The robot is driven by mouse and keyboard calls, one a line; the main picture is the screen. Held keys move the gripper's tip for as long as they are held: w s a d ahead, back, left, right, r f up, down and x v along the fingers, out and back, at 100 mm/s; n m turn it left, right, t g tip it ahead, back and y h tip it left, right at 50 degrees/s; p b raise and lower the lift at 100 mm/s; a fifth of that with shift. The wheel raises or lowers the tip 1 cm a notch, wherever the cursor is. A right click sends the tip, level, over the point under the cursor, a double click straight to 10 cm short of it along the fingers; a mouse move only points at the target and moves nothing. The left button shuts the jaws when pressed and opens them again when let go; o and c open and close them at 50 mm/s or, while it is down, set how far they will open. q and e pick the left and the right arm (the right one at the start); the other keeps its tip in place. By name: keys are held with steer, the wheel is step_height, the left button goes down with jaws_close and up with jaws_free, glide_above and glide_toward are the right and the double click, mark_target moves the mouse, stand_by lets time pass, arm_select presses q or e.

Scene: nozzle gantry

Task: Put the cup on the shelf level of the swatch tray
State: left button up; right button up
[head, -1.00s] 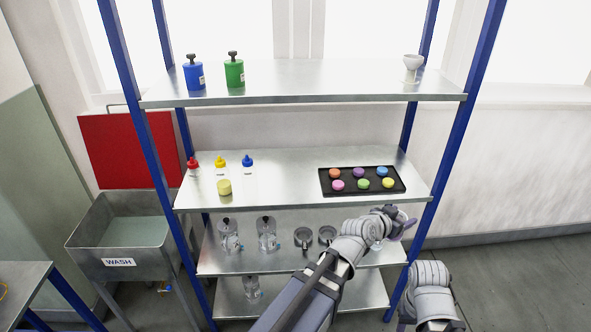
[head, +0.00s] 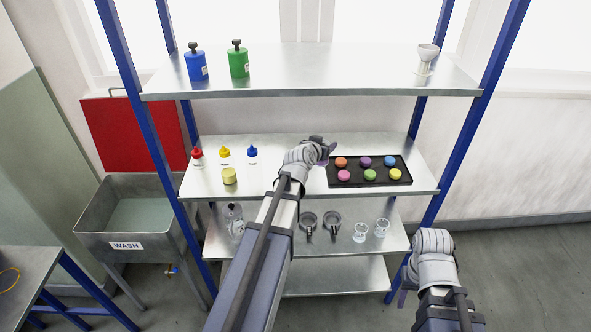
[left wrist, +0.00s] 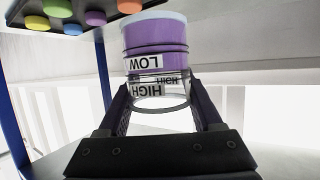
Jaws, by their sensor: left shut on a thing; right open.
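The swatch tray (head: 332,183) is black, holds several coloured round swatches, and lies on the middle shelf level (head: 290,180), right of centre. My left gripper (head: 326,151) is just left of the tray at about that level. In the left wrist view it is shut on a clear cup (left wrist: 157,62) with purple contents and LOW and HIGH labels. That picture is upside down, with the tray (left wrist: 75,10) at top left, so the cup looks upright. The cup is mostly hidden in the head view. My right gripper (head: 404,292) is open, low at the right, outside the rack.
Squeeze bottles (head: 224,155) and a yellow jar (head: 229,176) stand left on the middle shelf. Two clear cups (head: 361,233) and two dark round items (head: 332,219) are on the shelf below. Blue uprights (head: 466,130) bound the rack. Free shelf lies around the tray's left side.

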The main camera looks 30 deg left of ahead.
arm_select(q)
steer(key=a+r+n+y, duration=0.2)
steer(key=a, duration=0.7)
steer(key=f+b, duration=0.6)
steer(key=f, duration=0.1)
steer(key=f+b, duration=0.3)
steer(key=shift+s+f, duration=0.3)
steer(key=shift+s, duration=0.05)
steer(key=shift+f, duration=0.1)
steer(key=shift+f+b, duration=0.15)
steer(key=shift+b, duration=0.15)
steer(key=o, duration=1.5)
steer(key=shift+r, duration=0.2)
steer(key=shift+r+p, duration=0.15)
steer(key=shift+p, duration=0.15)
steer(key=p+v, duration=0.4)
steer(key=v, duration=0.8)
steer(key=shift+a, duration=0.1)
